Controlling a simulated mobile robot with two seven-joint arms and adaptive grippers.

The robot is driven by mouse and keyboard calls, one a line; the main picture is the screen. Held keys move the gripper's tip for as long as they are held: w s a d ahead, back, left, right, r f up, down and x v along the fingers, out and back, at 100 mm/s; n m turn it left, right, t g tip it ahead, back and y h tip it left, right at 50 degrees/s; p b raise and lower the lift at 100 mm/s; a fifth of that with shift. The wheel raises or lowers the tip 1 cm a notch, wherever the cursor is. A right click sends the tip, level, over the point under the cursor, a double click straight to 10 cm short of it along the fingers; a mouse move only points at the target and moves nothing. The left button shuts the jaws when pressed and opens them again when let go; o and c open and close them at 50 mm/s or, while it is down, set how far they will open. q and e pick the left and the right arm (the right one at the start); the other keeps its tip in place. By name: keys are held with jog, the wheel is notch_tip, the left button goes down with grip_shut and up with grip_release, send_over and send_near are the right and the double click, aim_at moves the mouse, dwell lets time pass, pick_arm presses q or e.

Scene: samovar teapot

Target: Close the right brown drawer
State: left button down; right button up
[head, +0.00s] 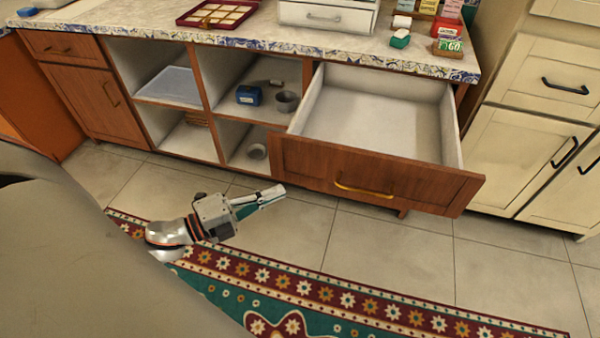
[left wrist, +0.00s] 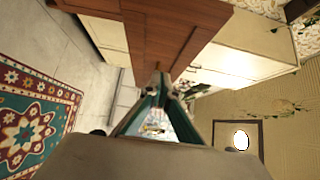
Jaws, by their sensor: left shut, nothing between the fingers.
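The right brown drawer (head: 375,178) is pulled far out of the counter in the head view. Its inside is pale and empty, and its front has a gold bar handle (head: 364,190). My left gripper (head: 278,192) is shut and empty, close to the left end of the drawer front in the picture; whether it touches cannot be told. In the left wrist view the shut fingers (left wrist: 160,82) point towards a brown wooden panel (left wrist: 170,30), likely the drawer front. My right gripper is not in view.
Open shelves (head: 195,100) left of the drawer hold a blue box (head: 249,95) and grey bowls. Cream cabinets (head: 535,130) stand close on the right. A patterned rug (head: 330,297) lies on the tiled floor, which is clear before the drawer.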

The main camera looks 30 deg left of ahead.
aim_at(314, 167)
pick_arm(q)
jog(key=w, duration=0.2)
jog(key=w+d, duration=0.1)
jog(key=w, duration=0.2)
jog(key=w+d, duration=0.1)
jog(key=w, duration=0.1)
jog(key=shift+w+f, duration=0.1)
jog(key=shift+w, duration=0.25)
jog(key=shift+w+a, duration=0.2)
jog(key=shift+w, duration=0.3)
